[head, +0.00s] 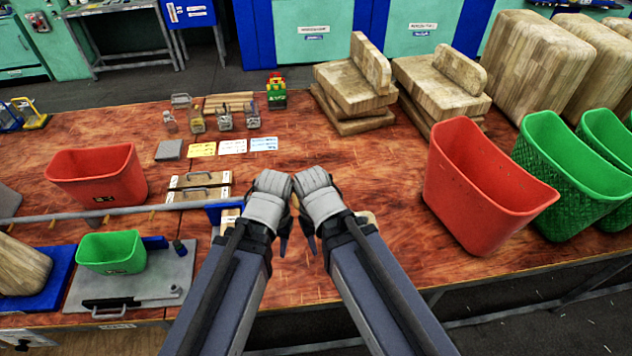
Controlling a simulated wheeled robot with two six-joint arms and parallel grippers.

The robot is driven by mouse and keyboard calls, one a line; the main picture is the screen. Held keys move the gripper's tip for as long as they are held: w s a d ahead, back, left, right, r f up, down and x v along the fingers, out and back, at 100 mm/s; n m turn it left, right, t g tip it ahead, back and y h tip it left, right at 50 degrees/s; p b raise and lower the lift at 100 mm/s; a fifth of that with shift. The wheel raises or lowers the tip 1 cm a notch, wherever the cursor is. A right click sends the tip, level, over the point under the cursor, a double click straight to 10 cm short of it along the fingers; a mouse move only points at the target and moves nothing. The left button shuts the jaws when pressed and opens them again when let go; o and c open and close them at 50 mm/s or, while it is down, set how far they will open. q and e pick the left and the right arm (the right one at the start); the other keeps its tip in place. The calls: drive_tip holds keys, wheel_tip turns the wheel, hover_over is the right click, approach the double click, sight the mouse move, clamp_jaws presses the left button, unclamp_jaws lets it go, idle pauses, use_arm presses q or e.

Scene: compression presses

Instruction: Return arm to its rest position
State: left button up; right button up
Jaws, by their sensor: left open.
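Both of my arms reach in from the bottom edge and meet over the middle of the wooden table (380,225). My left gripper (283,243) is folded down beside its wrist, mostly hidden by my own arm. It is open, and I see nothing held in it. My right gripper (311,243) hangs close beside it, largely hidden behind my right wrist and forearm. Its jaws do not show clearly. The two wrists are side by side, nearly touching.
A red bin (100,178) and a small green bin (111,252) stand on the left. A large red bin (480,190) and green bins (580,175) stand on the right. Wooden blocks (355,85) lie behind. A handled wooden board (198,188) lies left of my wrists.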

wheel_tip(320, 180, down, 13)
drive_tip(key=b, duration=1.2)
drive_tip(key=shift+r, duration=0.2)
